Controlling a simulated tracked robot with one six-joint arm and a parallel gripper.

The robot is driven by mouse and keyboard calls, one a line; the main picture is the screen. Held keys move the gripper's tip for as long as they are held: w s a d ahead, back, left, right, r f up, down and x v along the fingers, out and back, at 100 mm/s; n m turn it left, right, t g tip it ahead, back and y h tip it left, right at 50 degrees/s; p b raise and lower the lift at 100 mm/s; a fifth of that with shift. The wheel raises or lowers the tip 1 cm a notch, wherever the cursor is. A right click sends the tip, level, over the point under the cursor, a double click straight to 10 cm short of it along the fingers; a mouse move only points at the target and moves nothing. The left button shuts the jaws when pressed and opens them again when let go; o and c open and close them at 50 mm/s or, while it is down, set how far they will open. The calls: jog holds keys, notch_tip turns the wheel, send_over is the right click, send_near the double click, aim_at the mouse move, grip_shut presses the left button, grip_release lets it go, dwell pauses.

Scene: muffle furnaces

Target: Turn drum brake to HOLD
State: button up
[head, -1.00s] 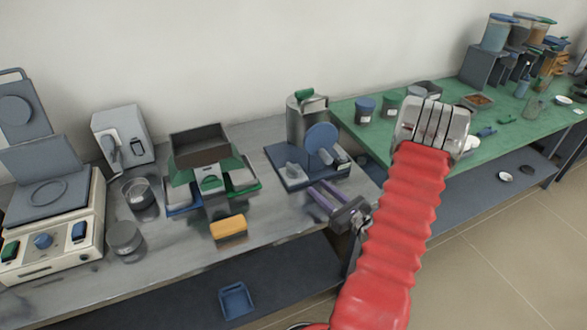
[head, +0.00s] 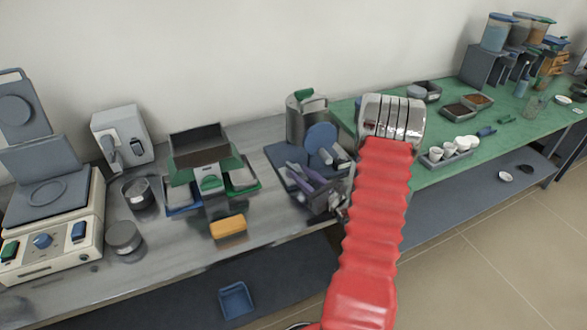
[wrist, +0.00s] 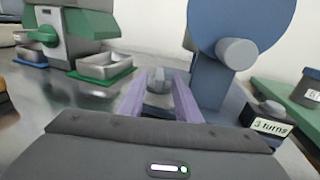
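The drum device has an upright blue disc (head: 321,137) on a blue-grey base (head: 276,152), on the grey bench. In the wrist view the disc (wrist: 238,22) fills the upper right, with a grey cylindrical handle (wrist: 238,53) sticking out. A small grey knob (wrist: 157,77), which looks like the brake, stands left of the disc's post. My gripper (head: 303,175) is over the base's front. In the wrist view its purple fingers (wrist: 160,90) are apart, with the knob seen between their tips. Whether they touch it, I cannot tell. No HOLD mark is readable.
A box labelled "3 turns" (wrist: 270,125) stands right of the disc. A metal canister (head: 302,112) is behind the device. A balance-like stand with trays (head: 208,182) and a yellow block (head: 228,226) are to the left. The green table (head: 430,180) is right.

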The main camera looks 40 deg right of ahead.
aim_at(294, 167)
jog(key=shift+w, duration=2.4)
jog(key=shift+c, duration=0.3)
grip_shut()
